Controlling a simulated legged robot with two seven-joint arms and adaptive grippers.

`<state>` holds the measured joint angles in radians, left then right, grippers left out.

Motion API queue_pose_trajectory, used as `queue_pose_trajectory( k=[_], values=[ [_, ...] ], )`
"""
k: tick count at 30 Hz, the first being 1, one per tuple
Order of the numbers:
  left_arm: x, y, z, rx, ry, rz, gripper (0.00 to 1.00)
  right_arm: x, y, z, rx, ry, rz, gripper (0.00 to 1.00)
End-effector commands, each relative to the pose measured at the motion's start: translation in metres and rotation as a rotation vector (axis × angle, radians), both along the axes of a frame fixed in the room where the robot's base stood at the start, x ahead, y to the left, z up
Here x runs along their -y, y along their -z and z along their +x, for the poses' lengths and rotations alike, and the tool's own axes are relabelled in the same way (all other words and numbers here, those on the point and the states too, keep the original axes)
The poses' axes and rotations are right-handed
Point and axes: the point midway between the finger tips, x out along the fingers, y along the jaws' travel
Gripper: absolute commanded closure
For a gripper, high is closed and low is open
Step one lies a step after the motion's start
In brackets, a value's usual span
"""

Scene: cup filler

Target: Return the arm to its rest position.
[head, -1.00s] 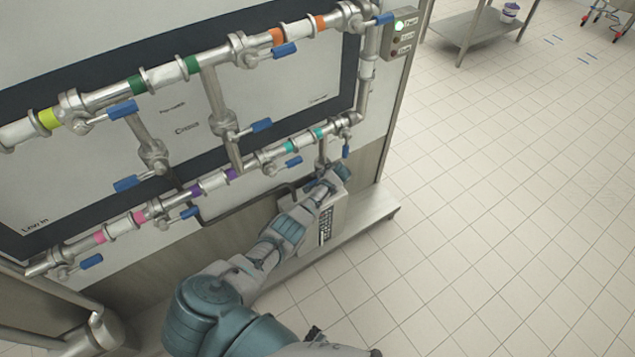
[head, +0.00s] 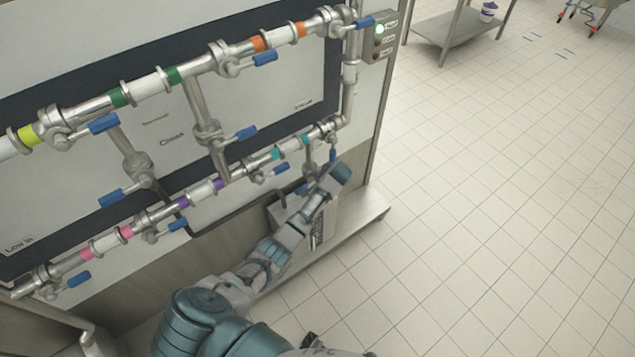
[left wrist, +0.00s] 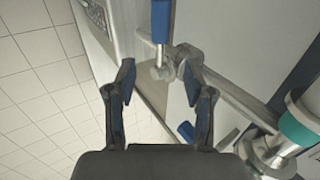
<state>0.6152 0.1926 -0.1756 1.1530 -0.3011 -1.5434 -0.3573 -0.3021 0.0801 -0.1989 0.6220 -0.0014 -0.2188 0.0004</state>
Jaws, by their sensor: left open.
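My left arm (head: 285,245) reaches from the bottom of the head view up to the lower right of the pipe rack. My left gripper (head: 340,174) is at its end, just below and right of a small blue valve handle (head: 333,155); its fingers are hard to make out there. In the left wrist view the left gripper (left wrist: 158,78) is open, its two dark fingers apart with nothing held. A blue handle (left wrist: 161,22) and its metal valve (left wrist: 182,58) lie beyond the fingertips. My right gripper is not seen.
Steel pipes (head: 190,62) with coloured bands and blue handles cover the wall panel. A control box (head: 379,38) with a lit green light is at upper right. A keypad unit (head: 318,228) sits behind my forearm on a ledge (head: 372,212).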

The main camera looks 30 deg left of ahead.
Motion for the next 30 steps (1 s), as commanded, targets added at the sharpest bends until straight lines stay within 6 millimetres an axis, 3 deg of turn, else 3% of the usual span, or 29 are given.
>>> queue_pose_trajectory(
  k=[7,23,26,29,30],
  values=[
    [0.010,-0.016,-0.003,0.001,0.001,0.000,0.47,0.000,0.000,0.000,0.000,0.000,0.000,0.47],
    [0.011,-0.013,-0.004,-0.002,0.002,-0.001,0.47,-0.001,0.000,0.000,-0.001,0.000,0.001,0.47],
    [0.014,0.012,-0.012,-0.014,0.013,-0.015,0.47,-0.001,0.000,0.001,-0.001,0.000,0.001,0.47],
    [0.022,0.064,-0.030,-0.029,0.038,-0.047,0.47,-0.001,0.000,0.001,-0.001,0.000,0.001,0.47],
    [0.026,0.092,-0.042,-0.037,0.049,-0.067,0.47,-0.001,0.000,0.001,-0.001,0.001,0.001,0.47]
  ],
)
